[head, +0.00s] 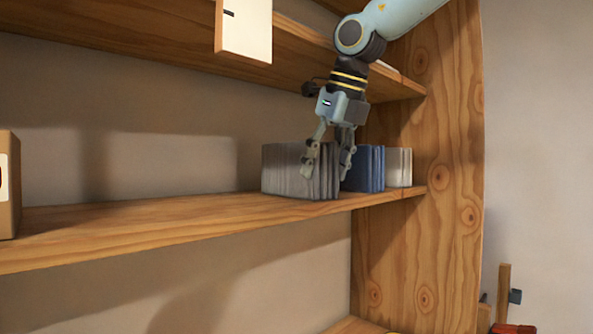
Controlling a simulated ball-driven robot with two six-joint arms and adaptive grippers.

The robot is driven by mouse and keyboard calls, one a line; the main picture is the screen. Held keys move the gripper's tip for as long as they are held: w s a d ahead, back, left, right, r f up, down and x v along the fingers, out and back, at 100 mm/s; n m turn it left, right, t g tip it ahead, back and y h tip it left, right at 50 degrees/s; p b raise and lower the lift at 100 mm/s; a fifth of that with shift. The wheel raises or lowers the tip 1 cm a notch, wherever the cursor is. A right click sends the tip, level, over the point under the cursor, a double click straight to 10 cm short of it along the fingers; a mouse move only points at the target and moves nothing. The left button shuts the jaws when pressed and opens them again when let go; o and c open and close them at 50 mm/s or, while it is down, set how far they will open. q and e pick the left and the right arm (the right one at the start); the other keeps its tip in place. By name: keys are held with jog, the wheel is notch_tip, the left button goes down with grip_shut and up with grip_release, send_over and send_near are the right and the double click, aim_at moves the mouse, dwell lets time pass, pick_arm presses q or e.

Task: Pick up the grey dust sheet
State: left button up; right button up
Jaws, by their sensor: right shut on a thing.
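The grey dust sheet (283,172) stands as a folded, pleated bundle on the middle wooden shelf, toward its right end. My right gripper (327,172) reaches down from above, with its fingers around the right part of the grey bundle. It is shut on the grey sheet, which still appears to rest on the shelf. The fingers hide part of the sheet's front. My left gripper is not in view.
A blue folded bundle (371,170) stands right beside the grey one, then a whitish bundle (399,167) near the wooden side panel (455,150). The upper shelf (150,45) is overhead. A box (9,185) stands far left; the middle shelf (130,222) between is clear.

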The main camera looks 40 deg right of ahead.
jog(key=c, duration=0.6)
jog(key=shift+r, duration=0.15)
